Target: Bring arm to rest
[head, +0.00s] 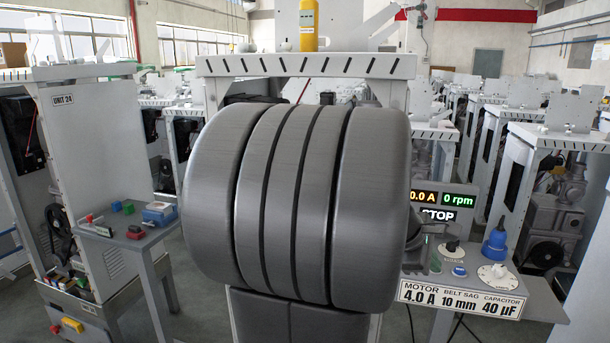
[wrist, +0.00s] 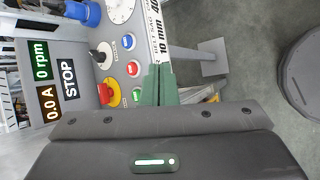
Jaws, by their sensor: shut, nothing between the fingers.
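My gripper (wrist: 157,72) shows in the wrist view with its two green fingers together and nothing between them. The fingers point toward the lower part of the control panel (wrist: 110,45), over its edge near the red and blue buttons. I cannot tell whether they touch it.
The panel carries a display (head: 443,206) reading 0.0 A, 0 rpm and STOP, a red-and-yellow stop button (wrist: 108,92), a black-knobbed lever (head: 451,247) and a white dial (head: 497,274). A blue bottle-like object (head: 495,243) stands beside them. A side table (head: 125,232) with small coloured blocks is at left.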

